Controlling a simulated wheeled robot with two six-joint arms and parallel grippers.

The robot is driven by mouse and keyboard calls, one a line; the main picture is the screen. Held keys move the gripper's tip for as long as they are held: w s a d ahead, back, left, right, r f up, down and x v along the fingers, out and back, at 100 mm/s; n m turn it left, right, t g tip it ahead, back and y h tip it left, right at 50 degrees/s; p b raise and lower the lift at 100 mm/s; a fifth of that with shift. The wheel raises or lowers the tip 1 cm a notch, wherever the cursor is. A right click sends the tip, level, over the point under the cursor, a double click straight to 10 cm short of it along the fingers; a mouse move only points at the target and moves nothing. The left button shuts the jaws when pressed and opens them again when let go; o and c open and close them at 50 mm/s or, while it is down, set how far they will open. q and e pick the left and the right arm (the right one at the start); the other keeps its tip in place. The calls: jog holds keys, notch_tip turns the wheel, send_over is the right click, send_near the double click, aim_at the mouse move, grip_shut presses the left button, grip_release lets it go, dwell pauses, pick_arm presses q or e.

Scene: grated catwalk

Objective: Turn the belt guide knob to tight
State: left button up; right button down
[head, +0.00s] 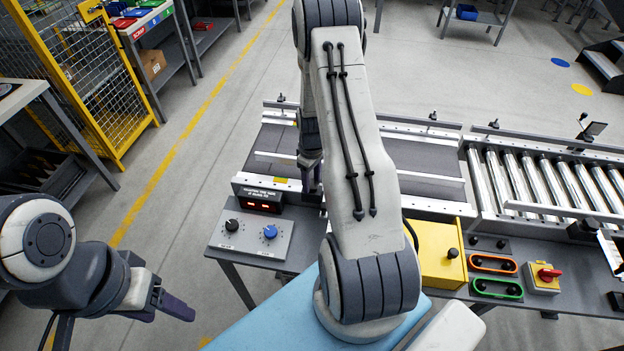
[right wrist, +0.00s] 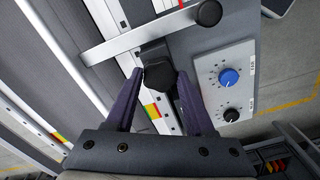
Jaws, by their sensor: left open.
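A black knob (right wrist: 158,76) sits on the conveyor's side rail in the right wrist view, beside a scale strip (right wrist: 150,110) with green, yellow and red marks. My right gripper (right wrist: 160,80) has one purple finger on each side of this knob. I cannot tell whether the fingers press on it or stand just clear. In the head view my right gripper (head: 311,178) is at the conveyor's near side, partly behind my arm, and the knob is hidden. My left gripper (head: 172,298) is open and empty at the lower left, away from the conveyor.
A panel (head: 251,233) with a black dial (head: 232,225) and a blue dial (head: 270,231) stands left of my right arm, below a dark display (head: 258,199). A yellow box (head: 436,255) and red switch (head: 547,275) are to the right. A silver bar (right wrist: 150,33) crosses above the knob.

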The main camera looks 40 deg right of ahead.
jog(key=shift+m, duration=0.3)
jog(key=m+b, duration=0.1)
jog(key=m, duration=0.2)
jog(key=shift+m, duration=0.4)
jog(key=m, duration=0.4)
jog(key=shift+m+b, duration=0.3)
jog(key=shift+b, duration=0.05)
jog(key=m, duration=0.5)
jog(key=shift+w+b, duration=0.1)
jog(key=shift+b, duration=0.2)
jog(key=m, duration=0.4)
jog(key=shift+m, duration=0.5)
jog(key=shift+c, duration=1.4)
grip_release()
